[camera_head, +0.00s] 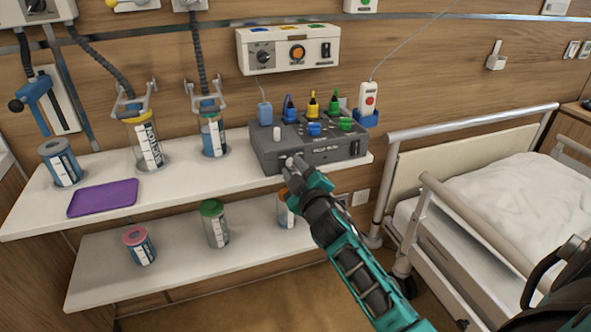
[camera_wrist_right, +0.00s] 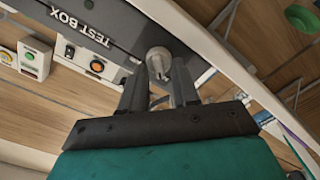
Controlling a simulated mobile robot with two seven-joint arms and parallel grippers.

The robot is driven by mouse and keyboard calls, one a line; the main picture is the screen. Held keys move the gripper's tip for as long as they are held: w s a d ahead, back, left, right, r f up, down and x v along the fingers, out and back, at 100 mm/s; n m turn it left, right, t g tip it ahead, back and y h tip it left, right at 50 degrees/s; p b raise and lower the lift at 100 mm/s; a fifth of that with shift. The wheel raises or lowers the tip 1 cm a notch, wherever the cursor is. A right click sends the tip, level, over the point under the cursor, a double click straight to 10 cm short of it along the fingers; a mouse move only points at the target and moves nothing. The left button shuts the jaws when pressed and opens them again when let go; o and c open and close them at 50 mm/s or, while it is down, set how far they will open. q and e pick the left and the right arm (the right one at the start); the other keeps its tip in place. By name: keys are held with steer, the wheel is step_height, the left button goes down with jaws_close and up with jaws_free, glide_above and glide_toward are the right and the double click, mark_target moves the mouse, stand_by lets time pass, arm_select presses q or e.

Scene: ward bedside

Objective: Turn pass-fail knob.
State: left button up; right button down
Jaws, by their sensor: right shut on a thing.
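The dark grey test box (camera_head: 330,152) stands on the upper shelf, and its "TEST BOX" lettering shows in the wrist view (camera_wrist_right: 82,28). A round grey knob (camera_wrist_right: 158,54) sticks out of its front face. My right gripper (camera_head: 291,164) is at the left part of the box front. In the wrist view its two fingers (camera_wrist_right: 159,78) are closed on the sides of the knob. The fingers hide part of the knob, and no pass or fail marking can be read. My left gripper is in neither view.
A purple tray (camera_head: 103,198) and several canisters stand left on the upper shelf (camera_head: 215,178). More jars stand on the lower shelf (camera_head: 180,262). A bed (camera_head: 500,205) with rails is at right.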

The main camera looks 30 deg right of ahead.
steer(key=c, duration=0.9)
jaws_free()
steer(key=shift+o, duration=0.2)
steer(key=v, duration=1.3)
steer(key=shift+w+a, duration=0.1)
